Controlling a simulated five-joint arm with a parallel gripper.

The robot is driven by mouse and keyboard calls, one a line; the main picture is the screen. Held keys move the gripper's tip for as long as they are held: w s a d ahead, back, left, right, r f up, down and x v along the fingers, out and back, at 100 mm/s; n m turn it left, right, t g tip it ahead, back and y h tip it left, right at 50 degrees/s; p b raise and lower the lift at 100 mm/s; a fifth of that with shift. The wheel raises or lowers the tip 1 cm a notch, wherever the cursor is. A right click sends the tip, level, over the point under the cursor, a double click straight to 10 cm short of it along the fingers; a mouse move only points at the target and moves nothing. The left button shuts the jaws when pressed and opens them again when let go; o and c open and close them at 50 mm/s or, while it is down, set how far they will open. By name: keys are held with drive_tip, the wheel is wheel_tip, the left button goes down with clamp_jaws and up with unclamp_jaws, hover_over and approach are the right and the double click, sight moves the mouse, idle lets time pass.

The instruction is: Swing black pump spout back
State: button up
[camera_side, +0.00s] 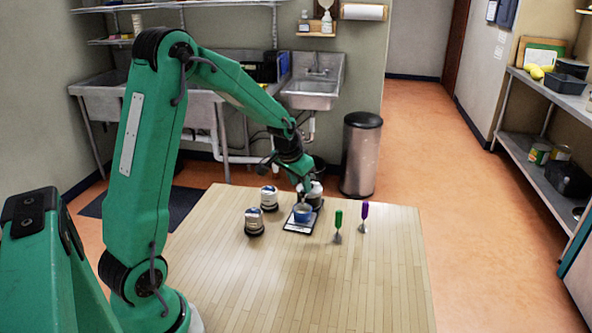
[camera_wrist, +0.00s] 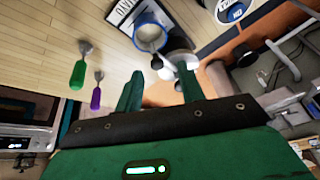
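A white pump bottle (camera_side: 315,197) stands at the far edge of the wooden table, partly behind my gripper. In the wrist view the white body (camera_wrist: 178,47) shows beyond the fingers, and a small black part (camera_wrist: 157,63), which seems to be the pump spout, lies in line with the gap between them. My gripper (camera_wrist: 158,80) has its two green fingers apart with nothing clearly held. In the side view my gripper (camera_side: 306,186) is close above the bottle. Whether a finger touches the spout cannot be told.
Green-handled (camera_side: 338,219) and purple-handled (camera_side: 364,212) tools are to the right. The near table is clear.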

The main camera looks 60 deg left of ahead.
drive_tip(key=shift+x, duration=1)
drive_tip(key=shift+d, duration=0.1)
clamp_jaws()
